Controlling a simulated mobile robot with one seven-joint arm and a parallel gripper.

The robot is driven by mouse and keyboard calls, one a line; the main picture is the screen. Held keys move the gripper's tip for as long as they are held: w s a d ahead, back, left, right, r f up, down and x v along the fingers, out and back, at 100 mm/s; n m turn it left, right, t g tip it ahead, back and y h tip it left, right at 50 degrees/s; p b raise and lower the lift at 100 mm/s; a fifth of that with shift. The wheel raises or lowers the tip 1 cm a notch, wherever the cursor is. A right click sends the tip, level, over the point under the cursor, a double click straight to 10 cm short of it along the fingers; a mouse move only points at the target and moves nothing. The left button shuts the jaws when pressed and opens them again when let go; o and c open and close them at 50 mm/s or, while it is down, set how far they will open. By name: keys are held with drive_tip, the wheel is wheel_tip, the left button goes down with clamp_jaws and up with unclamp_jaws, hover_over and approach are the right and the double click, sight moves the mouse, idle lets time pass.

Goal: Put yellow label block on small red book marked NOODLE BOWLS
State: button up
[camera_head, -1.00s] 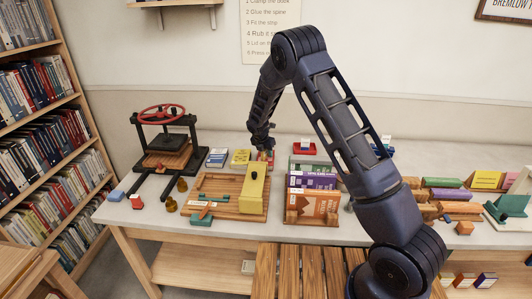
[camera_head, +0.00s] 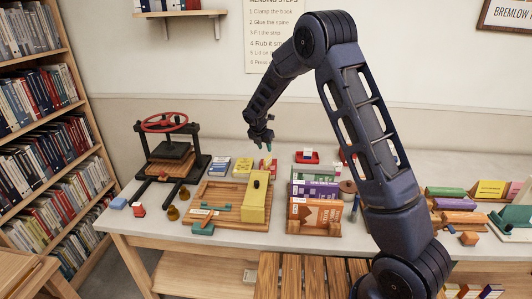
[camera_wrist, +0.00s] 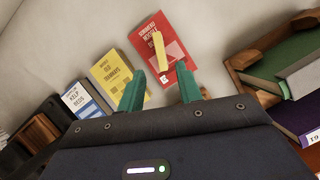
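The small red book (camera_wrist: 168,52) lies flat on the table, its title partly covered; "NOODLE" is roughly readable. It also shows in the head view (camera_head: 273,168). The yellow label block (camera_wrist: 159,50) is on its cover, in the middle; whether it stands or lies is hard to tell. In the head view the block (camera_head: 267,161) is a small yellow patch below my fingertips. My gripper (camera_wrist: 161,88) is open, its green fingers apart with nothing between them. In the head view my gripper (camera_head: 269,147) hangs just above the book and block.
A yellow book (camera_wrist: 120,75) and a white-and-blue book (camera_wrist: 82,100) lie left of the red book. A wooden rack of books (camera_wrist: 262,85) stands close on the right. A wooden board (camera_head: 220,205) with a long yellow box (camera_head: 256,200) lies in front. A press (camera_head: 172,150) stands left.

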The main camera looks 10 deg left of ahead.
drive_tip(key=shift+s+a+r, duration=0.1)
drive_tip(key=shift+s+r, duration=0.1)
drive_tip(key=shift+r, duration=0.2)
drive_tip(key=shift+r, duration=0.1)
drive_tip(key=s+d+r+m, duration=0.4)
drive_tip(key=d+r+m, duration=0.2)
drive_tip(key=d+r, duration=0.35)
drive_tip(key=s+d+r+m, duration=0.4)
drive_tip(key=d+r+m, duration=0.3)
drive_tip(key=d, duration=0.4)
drive_tip(key=s+d+r+m+y, duration=0.1)
drive_tip(key=s+d+r+m, duration=0.65)
drive_tip(key=s+d, duration=0.5)
drive_tip(key=s+d+m, duration=0.3)
drive_tip(key=s+m, duration=0.2)
drive_tip(key=s, duration=0.5)
drive_tip(key=s+d+m, duration=0.4)
drive_tip(key=s+m, duration=0.2)
drive_tip(key=s, duration=0.4)
drive_tip(key=shift+r+t+y, duration=0.15)
drive_tip(key=shift+t+y, duration=0.15)
drive_tip(key=shift+y, duration=0.1)
